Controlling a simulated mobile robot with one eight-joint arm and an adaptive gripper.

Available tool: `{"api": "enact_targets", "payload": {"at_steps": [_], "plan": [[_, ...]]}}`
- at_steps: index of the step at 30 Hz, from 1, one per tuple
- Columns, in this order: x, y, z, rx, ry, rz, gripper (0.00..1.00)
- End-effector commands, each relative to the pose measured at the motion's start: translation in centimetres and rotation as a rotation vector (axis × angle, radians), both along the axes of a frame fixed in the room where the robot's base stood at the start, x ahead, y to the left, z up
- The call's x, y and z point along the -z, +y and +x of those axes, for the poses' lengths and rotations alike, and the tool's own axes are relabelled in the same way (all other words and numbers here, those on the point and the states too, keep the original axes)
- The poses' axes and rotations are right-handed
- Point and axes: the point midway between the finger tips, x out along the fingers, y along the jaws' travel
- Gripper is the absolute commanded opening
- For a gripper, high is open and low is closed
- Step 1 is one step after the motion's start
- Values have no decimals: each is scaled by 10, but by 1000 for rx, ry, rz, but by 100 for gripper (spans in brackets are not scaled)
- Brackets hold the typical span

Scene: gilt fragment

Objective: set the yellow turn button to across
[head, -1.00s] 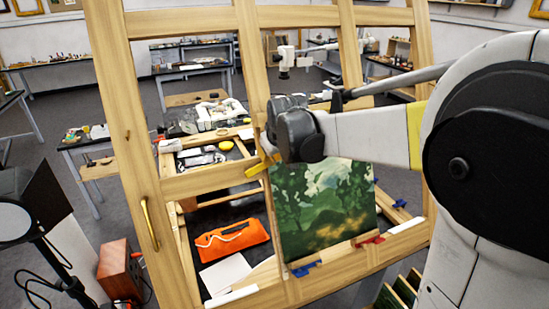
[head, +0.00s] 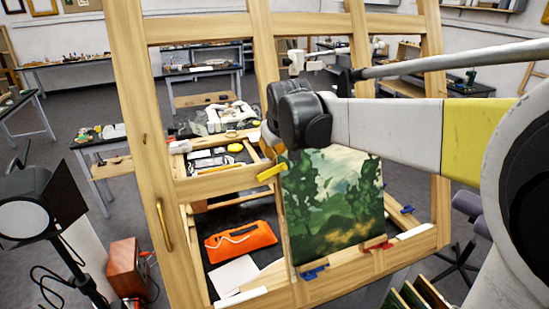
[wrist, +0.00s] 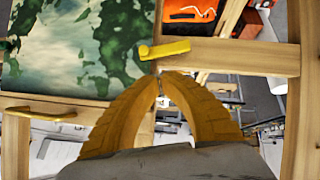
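The yellow turn button (head: 271,172) sits on the wooden frame (head: 222,186), at the right end of a cross rail and by the painting's upper left edge. In the wrist view the turn button (wrist: 166,50) has its rounded end by the painting and its arm lying roughly along the rail. The painting (head: 334,205) is green and stands against the frame; it also fills the upper left of the wrist view (wrist: 75,45). My gripper (wrist: 160,78) has yellow fingers with the tips together, nothing visible between them. The tips are close to the button; contact is unclear.
A brass handle (head: 164,226) is on the frame's left post. An orange pouch (head: 240,242) lies behind the frame's lower opening. Blue (head: 313,273) and red (head: 378,246) clips are at the painting's foot. A lamp (head: 30,205) stands at left.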

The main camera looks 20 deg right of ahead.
Motion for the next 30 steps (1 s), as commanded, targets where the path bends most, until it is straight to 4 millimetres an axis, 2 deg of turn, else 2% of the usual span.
{"api": "enact_targets", "payload": {"at_steps": [3,9,15,22,26,29,30], "plan": [[-18,5,-16,0,0,0,0],[-42,11,-34,0,0,0,0],[-50,13,-40,1,0,1,0],[-50,13,-39,1,0,1,0],[-42,14,-43,2,0,3,0],[-14,17,-57,6,-1,13,0],[2,20,-65,9,-1,20,0]]}}
